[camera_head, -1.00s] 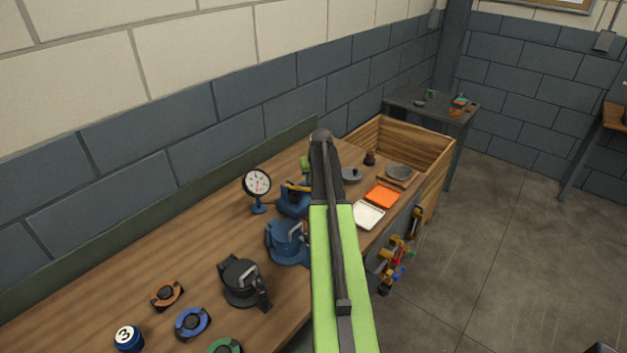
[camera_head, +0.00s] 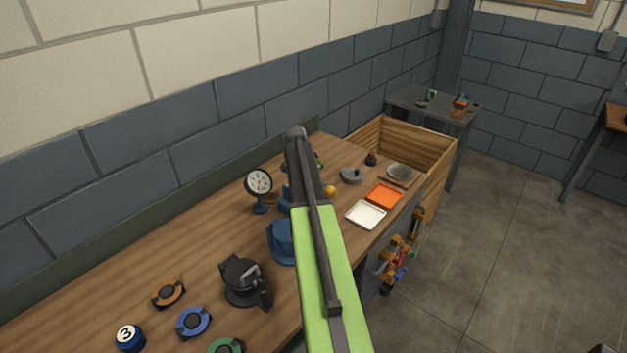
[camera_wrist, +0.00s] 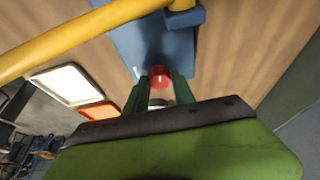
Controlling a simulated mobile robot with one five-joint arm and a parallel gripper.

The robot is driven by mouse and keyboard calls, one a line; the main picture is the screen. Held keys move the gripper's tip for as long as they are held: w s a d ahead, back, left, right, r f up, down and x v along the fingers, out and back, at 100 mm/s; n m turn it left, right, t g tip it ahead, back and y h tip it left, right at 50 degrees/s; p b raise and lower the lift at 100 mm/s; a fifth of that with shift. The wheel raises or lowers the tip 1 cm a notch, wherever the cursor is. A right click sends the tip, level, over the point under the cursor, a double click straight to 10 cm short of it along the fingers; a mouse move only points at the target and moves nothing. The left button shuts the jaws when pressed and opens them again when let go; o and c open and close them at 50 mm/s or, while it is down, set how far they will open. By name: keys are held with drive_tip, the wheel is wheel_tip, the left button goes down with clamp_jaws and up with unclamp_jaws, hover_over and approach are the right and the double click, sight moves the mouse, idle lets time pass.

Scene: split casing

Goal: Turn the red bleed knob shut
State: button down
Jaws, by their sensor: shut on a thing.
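The red bleed knob (camera_wrist: 159,76) shows in the wrist view at the tips of my gripper (camera_wrist: 159,88). The two dark green fingers stand on either side of it and are shut on it. The knob sits against a blue casing (camera_wrist: 125,45) with a yellow bar (camera_wrist: 80,42) crossing above. In the head view my green arm covers the knob and my gripper. Part of the blue casing (camera_head: 281,243) shows left of the arm. How far the knob is turned cannot be told.
A dial gauge (camera_head: 258,183) stands left of the casing. A black pot-like part (camera_head: 241,280) and several coloured rings lie nearer on the bench. A white tray (camera_head: 366,215) and an orange tray (camera_head: 384,195) lie to the right, before a wooden crate (camera_head: 440,160).

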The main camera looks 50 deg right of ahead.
drive_tip(key=m+g, duration=0.1)
drive_tip(key=m, duration=0.3)
drive_tip(key=shift+w+m+g, duration=0.2)
drive_tip(key=shift+m+g, duration=0.1)
drive_tip(key=shift+g, duration=0.1)
drive_tip(key=m+g+y, duration=0.1)
drive_tip(key=m, duration=0.2)
drive_tip(key=shift+w+d+m, duration=0.1)
drive_tip(key=shift+m, duration=0.2)
drive_tip(key=m, duration=0.2)
drive_tip(key=m+g+y, duration=0.1)
drive_tip(key=m, duration=0.1)
drive_tip(key=shift+d+g, duration=0.1)
drive_tip(key=shift+g, duration=0.2)
drive_tip(key=shift+m+y, duration=0.7)
drive_tip(key=shift+m, duration=1.1)
drive_tip(key=c, duration=1.1)
unclamp_jaws()
drive_tip(key=shift+o, duration=0.2)
